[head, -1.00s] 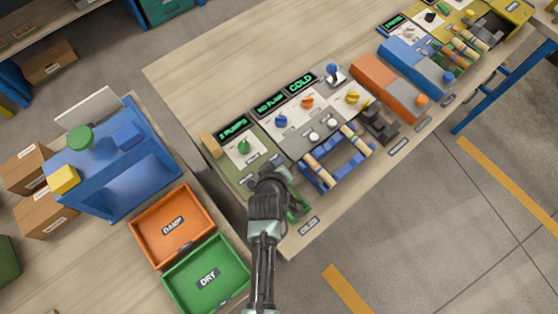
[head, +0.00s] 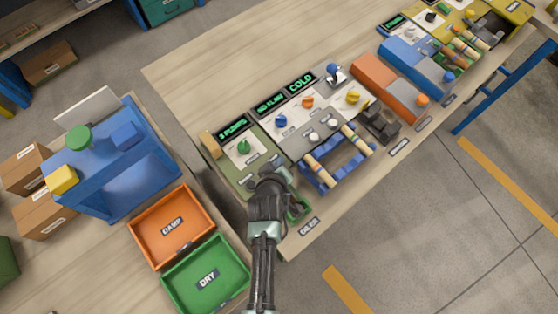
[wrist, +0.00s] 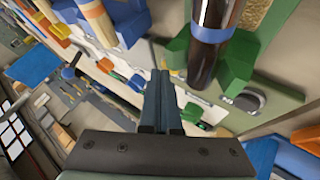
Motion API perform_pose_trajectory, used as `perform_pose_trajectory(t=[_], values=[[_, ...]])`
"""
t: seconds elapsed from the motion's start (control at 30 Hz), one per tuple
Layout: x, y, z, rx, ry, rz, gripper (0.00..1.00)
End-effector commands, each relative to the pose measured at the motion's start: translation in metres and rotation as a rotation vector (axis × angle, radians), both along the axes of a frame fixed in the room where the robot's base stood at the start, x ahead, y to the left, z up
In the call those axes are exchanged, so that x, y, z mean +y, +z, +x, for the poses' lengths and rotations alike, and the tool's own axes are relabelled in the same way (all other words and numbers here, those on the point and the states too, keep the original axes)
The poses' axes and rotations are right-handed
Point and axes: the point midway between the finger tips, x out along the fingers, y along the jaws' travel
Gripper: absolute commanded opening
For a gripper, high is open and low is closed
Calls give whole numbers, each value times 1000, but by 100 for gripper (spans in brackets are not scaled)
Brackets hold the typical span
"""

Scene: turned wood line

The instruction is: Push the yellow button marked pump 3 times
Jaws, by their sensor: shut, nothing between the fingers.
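My gripper (head: 270,170) is over the front part of the green panel (head: 228,165) at the left end of the machine row. In the wrist view its two fingers (wrist: 161,78) are pressed together with nothing between them. I cannot make out the yellow pump button; my gripper and arm cover that part of the panel in the head view. The panel's display (head: 232,127) appears to read 3 PUMPS. A green knob (head: 243,146) is below the display. Whether my fingertips touch anything is not clear.
A green cradle (head: 299,208) is close to the right of my gripper. The blue roller frame (head: 325,180) lies farther right. Orange (head: 147,237) and green (head: 238,259) trays marked DAMP and DRY stand at left. The bench's back part (head: 215,75) is clear.

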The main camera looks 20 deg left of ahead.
Motion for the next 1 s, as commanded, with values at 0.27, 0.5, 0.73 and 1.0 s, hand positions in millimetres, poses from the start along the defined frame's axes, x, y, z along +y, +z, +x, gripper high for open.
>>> perform_pose_trajectory(t=[0.27, 0.5, 0.73, 1.0], values=[[-1, 15, -1, 2, -1, -1, 0], [0, 14, -1, 1, 0, 0, 0], [0, 21, -1, 1, -1, -1, 0], [-1, 49, -1, 1, -1, -1, 0]])
